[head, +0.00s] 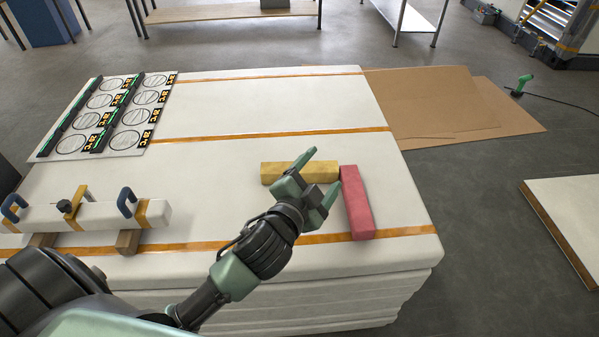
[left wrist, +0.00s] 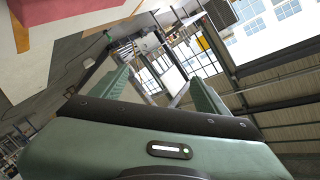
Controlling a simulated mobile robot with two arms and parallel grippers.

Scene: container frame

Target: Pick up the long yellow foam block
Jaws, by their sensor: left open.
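The long yellow foam block (head: 318,172) lies flat on the white stacked slab in the head view. My left gripper (head: 322,174) is open and empty; in this view it overlaps the front of the block, and its height above the slab is hard to judge. In the left wrist view the two fingers (left wrist: 158,92) are spread with nothing between them, and the yellow block is not seen. A red block (head: 356,203) lies just right of the yellow one, and it also shows at the top left of the left wrist view (left wrist: 80,8). My right gripper is not in view.
The white slab (head: 230,195) has orange strips across it and much bare surface. A panel with round discs (head: 105,115) lies at its far left. A white beam with blue clamps (head: 95,215) is at the near left. Cardboard sheets (head: 435,105) lie on the floor at right.

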